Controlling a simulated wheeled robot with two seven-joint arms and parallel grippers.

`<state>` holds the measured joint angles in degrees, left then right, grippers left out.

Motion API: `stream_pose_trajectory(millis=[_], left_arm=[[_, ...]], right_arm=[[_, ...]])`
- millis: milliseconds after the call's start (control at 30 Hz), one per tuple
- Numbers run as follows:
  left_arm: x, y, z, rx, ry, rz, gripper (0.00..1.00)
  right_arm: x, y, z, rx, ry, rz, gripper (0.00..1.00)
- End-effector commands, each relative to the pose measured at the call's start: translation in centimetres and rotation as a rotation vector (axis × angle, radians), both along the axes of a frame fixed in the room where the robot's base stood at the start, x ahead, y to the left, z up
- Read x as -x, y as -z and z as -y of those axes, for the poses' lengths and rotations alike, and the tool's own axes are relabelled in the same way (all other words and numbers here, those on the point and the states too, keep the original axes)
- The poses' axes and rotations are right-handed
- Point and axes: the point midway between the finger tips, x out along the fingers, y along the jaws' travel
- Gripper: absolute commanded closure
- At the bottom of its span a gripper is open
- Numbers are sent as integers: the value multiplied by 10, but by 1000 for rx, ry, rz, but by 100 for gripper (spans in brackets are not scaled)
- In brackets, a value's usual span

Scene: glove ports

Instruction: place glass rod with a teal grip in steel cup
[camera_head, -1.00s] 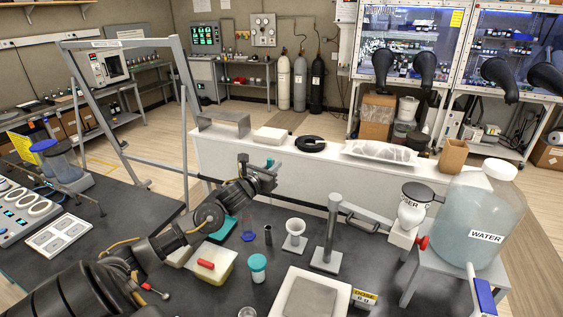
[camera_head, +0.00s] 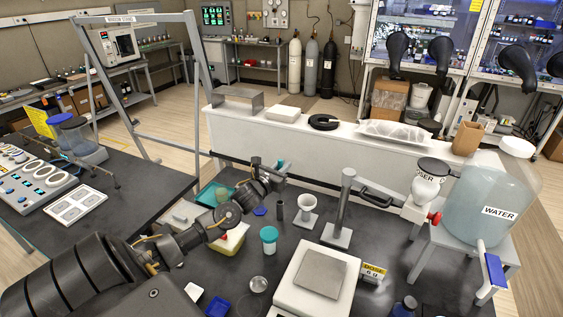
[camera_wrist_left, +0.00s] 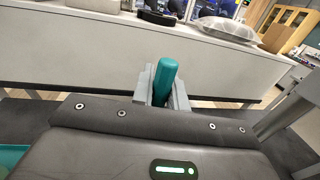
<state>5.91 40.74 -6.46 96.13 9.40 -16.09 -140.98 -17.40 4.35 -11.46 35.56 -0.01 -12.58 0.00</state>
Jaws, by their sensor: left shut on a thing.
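My left gripper (camera_head: 275,174) is shut on the teal grip of the glass rod (camera_head: 282,164). In the left wrist view the teal grip (camera_wrist_left: 164,78) stands up, slightly tilted, between the two grey fingers (camera_wrist_left: 162,92). The clear part of the rod cannot be made out. A small, narrow dark-grey cylinder (camera_head: 279,211), which looks like the steel cup, stands upright on the black bench. In the head view the gripper appears above it, apart from it. My right gripper is not in view.
A white funnel (camera_head: 307,203) and a grey post stand (camera_head: 342,215) are right of the cup. A teal-lidded jar (camera_head: 268,235), a blue item (camera_head: 260,211) and a teal tray (camera_head: 213,195) are nearby. A balance (camera_head: 300,295) sits in front; a white ledge (camera_head: 350,150) runs behind.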

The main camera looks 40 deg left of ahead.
Motion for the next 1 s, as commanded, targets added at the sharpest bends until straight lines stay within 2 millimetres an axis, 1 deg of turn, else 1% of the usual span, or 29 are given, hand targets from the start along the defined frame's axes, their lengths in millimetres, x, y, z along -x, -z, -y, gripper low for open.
stream_pose_trajectory(millis=[33, 100, 400, 600, 967, 1000], left_arm=[[0, 12, 0, 1, -1, 0, 100], [0, 21, -1, 1, -1, 0, 100], [1, 50, -1, 0, -2, 0, 100], [1, 58, -1, 0, -1, 1, 100], [0, 58, -1, 0, -1, 1, 100], [0, 58, -1, 0, -1, 1, 80]], right_arm=[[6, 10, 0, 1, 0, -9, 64], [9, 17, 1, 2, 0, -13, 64], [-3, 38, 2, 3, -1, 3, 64], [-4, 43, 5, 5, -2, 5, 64], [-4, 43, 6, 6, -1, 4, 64], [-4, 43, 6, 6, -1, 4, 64]])
